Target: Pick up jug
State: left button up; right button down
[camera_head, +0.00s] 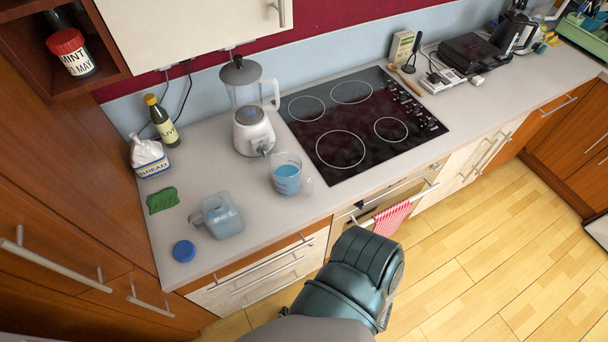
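I cannot tell which one is the task's jug. Neither is touched by anything of mine. Neither of my grippers shows; only a dark teal part of my own body is at the bottom centre.
A blue lid (183,251) and a green cloth (162,200) lie near the pale jug. A blender (251,120), bottle (162,121) and bread bag (148,157) stand behind. The black hob (365,125) is clear. Wall cupboards overhang the left.

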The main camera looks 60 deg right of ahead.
aim_at(286, 167)
jog(key=z, duration=1.7)
